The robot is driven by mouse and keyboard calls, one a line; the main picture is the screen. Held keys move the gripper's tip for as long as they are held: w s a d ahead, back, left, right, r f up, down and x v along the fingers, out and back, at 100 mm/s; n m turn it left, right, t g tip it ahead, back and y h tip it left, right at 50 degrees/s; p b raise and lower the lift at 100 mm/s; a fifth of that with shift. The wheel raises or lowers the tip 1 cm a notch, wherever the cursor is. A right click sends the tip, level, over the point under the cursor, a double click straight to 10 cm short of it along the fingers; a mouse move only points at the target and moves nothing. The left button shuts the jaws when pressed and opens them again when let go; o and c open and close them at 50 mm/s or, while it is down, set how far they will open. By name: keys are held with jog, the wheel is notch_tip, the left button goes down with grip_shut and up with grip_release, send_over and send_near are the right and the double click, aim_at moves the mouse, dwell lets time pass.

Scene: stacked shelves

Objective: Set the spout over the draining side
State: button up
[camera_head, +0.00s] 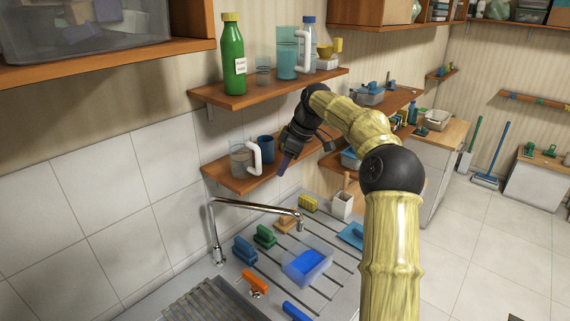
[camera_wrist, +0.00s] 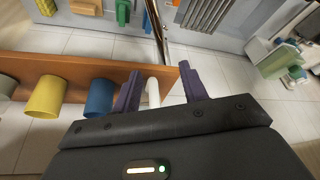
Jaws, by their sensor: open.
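A thin metallic length of what looks like the spout (camera_wrist: 156,22) shows at the top of the wrist view. My gripper (camera_head: 283,165) is above and behind the spout, beside the lower shelf, apart from the spout. In the wrist view its purple fingers (camera_wrist: 160,80) are open, with a white handle showing between them; whether they touch it cannot be told.
A clear jug (camera_head: 240,161) with a white handle and a blue cup (camera_head: 266,148) stand on the lower shelf (camera_head: 232,179) close to my gripper. A ribbed dark area (camera_head: 205,305) is at lower left.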

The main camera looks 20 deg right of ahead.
jog(key=shift+a+f, duration=0.1)
jog(key=c, duration=0.5)
jog(key=shift+m+g+h, duration=0.3)
jog(key=shift+m+h, duration=0.3)
jog(key=s+a+f, duration=0.1)
jog(key=a, duration=0.1)
jog(key=s+a+f+b, duration=0.1)
jog(key=a+f, duration=0.1)
jog(key=s+a+f+b, duration=0.1)
jog(key=a+f, duration=0.1)
jog(key=shift+s+a, duration=0.1)
jog(key=shift+s, duration=0.2)
grip_shut()
jog(key=s+f+m+h+b, duration=0.1)
jog(key=s+f+m+b, duration=0.1)
jog(key=s+f, duration=0.3)
jog(key=s+a+f+m+b, duration=0.1)
jog(key=s+f+m, duration=0.4)
jog(key=s, duration=0.9)
jog(key=s+f+m+h+b, duration=0.1)
jog(key=s+f+m+b, duration=0.1)
jog(key=s+f, duration=0.5)
jog(key=s+m, duration=0.1)
jog(key=s, duration=0.2)
jog(key=shift+a+h+b, duration=0.2)
jog(key=shift+h+b, duration=0.1)
